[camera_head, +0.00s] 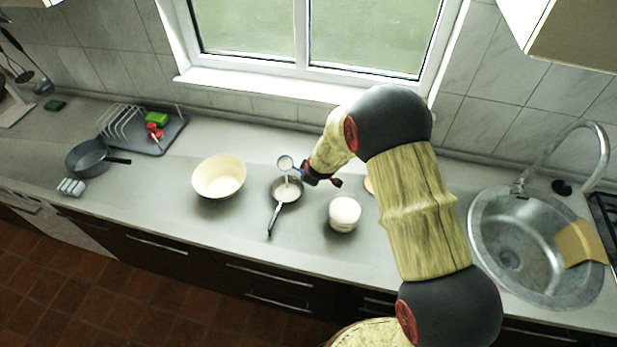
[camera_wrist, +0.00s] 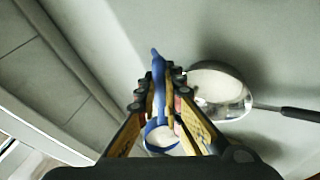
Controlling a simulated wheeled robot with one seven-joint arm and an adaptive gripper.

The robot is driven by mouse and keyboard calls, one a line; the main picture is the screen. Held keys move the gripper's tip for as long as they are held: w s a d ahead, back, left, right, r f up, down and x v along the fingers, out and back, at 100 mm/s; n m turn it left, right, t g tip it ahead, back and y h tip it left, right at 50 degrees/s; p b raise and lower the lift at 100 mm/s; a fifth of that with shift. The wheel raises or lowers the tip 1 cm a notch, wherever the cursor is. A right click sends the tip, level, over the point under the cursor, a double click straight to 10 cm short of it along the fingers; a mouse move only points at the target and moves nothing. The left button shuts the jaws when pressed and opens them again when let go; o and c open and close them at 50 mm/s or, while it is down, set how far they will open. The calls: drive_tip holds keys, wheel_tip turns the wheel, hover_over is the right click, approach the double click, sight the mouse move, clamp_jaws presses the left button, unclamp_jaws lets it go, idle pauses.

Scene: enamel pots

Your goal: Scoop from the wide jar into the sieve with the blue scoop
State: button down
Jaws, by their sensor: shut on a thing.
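My gripper (camera_head: 309,176) is shut on the blue scoop (camera_wrist: 157,62), whose handle runs between the fingers in the wrist view. The scoop's round bowl (camera_head: 286,162) is above the far edge of the sieve in the head view. White material shows in the scoop in the wrist view, and a pale streak hangs below it in the head view. The sieve (camera_head: 287,190), a metal pan shape with a long dark handle, holds white material; it also shows in the wrist view (camera_wrist: 236,112). A rounded white vessel (camera_head: 344,214), apparently the wide jar, stands right of the sieve.
A cream bowl (camera_head: 219,177) stands left of the sieve. A dark pan (camera_head: 88,158) and a dish rack (camera_head: 160,140) with green and red things are farther left. The sink (camera_head: 520,245) is at the right. The counter front is mostly free.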

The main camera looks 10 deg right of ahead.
drive_tip(key=shift+w+f+t+b, duration=0.15)
drive_tip(key=shift+t+b, duration=0.85)
drive_tip(key=shift+b, duration=1.7)
drive_tip(key=shift+s+f+t+b, duration=0.15)
drive_tip(key=shift+t+b, duration=0.85)
drive_tip(key=shift+b, duration=1.7)
drive_tip(key=shift+w+r+t+b, duration=0.15)
drive_tip(key=shift+r+t+b, duration=0.15)
drive_tip(key=shift+b, duration=0.3)
drive_tip(key=shift+r+t+b, duration=0.4)
drive_tip(key=shift+t+b, duration=0.1)
drive_tip(key=shift+b, duration=0.6)
drive_tip(key=shift+r+t+b, duration=0.25)
drive_tip(key=shift+t+b, duration=0.05)
drive_tip(key=shift+b, duration=0.25)
drive_tip(key=shift+s+r+t+b, duration=0.2)
drive_tip(key=shift+s+t+b, duration=0.1)
drive_tip(key=shift+b, duration=0.3)
drive_tip(key=shift+s+r+n+t+b, duration=0.25)
drive_tip(key=shift+r+n+t+b, duration=0.05)
drive_tip(key=shift+b, duration=0.45)
drive_tip(key=shift+w+r+t+b, duration=0.1)
drive_tip(key=shift+r+t+b, duration=0.8)
drive_tip(key=shift+r+b, duration=0.7)
drive_tip(key=shift+b, duration=0.45)
drive_tip(key=shift+w+r+t+b, duration=0.15)
drive_tip(key=shift+r+t+b, duration=0.6)
drive_tip(key=shift+b, duration=1.3)
